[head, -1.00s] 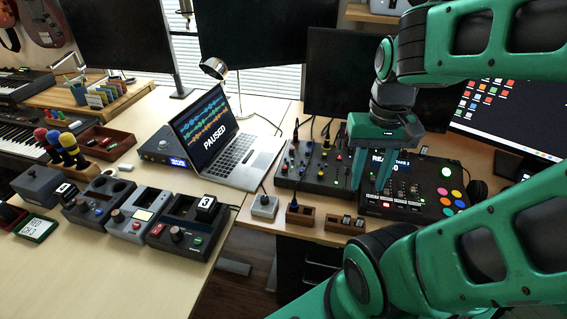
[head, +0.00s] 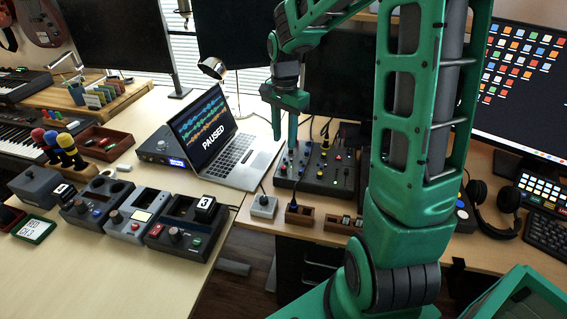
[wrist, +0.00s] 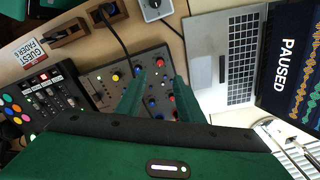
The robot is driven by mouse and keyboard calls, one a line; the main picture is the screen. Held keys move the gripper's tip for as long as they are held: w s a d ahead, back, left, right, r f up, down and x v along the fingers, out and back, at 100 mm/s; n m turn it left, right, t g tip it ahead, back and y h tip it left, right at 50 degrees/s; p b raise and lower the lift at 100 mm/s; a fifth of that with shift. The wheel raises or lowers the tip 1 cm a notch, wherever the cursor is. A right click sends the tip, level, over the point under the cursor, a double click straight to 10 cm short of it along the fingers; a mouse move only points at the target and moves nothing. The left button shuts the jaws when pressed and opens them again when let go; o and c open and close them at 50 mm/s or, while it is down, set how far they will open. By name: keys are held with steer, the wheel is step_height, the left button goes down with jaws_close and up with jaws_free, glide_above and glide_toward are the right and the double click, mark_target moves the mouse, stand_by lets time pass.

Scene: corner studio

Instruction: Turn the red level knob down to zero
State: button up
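A dark mixer panel (head: 318,178) with several coloured knobs and faders sits on the right desk. In the wrist view, the panel (wrist: 98,74) shows blue, yellow and red knobs. One red knob (wrist: 160,63) lies just beyond the fingertips; other red knobs are partly covered by the fingers. Labels are too small to read, so I cannot tell which is the level knob. My gripper (head: 284,138) points down above the panel's left end. In the wrist view, my gripper (wrist: 160,80) has its fingers apart, with nothing held between them.
The laptop (head: 232,152) reading PAUSED stands left of the panel, close to my gripper. A grey box with a knob (head: 264,206) and a wooden holder (head: 299,214) sit in front. Headphones (head: 492,208) lie to the right. My arm hides part of the right desk.

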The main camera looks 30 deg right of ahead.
mark_target(284, 167)
step_height(284, 167, down, 11)
steer(key=shift+r, duration=0.15)
stand_by(0.4)
steer(key=shift+c, duration=0.7)
jaws_close()
steer(key=shift+d, duration=0.3)
steer(key=shift+a, duration=0.2)
